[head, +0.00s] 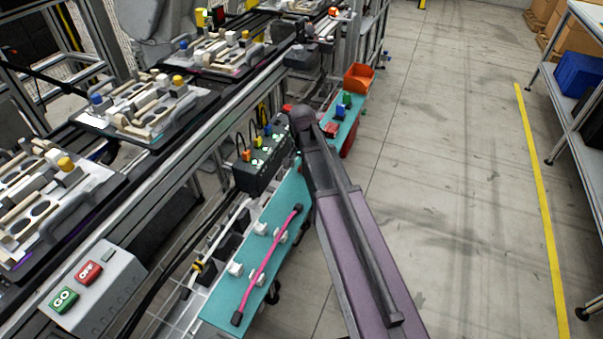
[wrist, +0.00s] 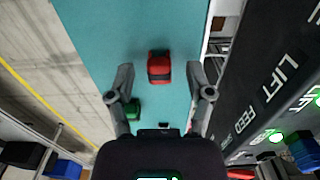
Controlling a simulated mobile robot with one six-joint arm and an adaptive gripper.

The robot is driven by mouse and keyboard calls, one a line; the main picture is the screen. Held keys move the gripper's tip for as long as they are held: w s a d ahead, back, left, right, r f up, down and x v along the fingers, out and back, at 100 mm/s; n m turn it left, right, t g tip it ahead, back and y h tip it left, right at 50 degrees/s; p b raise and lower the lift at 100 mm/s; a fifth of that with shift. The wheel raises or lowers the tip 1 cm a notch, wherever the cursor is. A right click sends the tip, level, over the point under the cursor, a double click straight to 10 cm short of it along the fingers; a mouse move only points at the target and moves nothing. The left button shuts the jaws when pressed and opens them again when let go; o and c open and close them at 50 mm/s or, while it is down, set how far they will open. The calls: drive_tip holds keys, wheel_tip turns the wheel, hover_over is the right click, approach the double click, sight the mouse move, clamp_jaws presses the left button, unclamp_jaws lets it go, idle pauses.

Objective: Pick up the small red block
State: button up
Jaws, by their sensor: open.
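My gripper (wrist: 160,84) is open, with one finger to each side of the block's line and a gap on both sides. Nothing is held. In the head view, a red block (head: 331,130) sits on the teal shelf (head: 351,125), just right of my arm's end. My fingers are hidden behind my arm there.
A green block (wrist: 132,109) lies by the left finger. A blue block (head: 340,112) and a green block (head: 347,98) stand near the red one, with an orange bin (head: 359,78) beyond. A dark control box (head: 262,165) stands left.

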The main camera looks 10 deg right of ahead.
drive_tip(key=shift+f, duration=0.35)
idle(0.4)
drive_tip(key=c, duration=0.8)
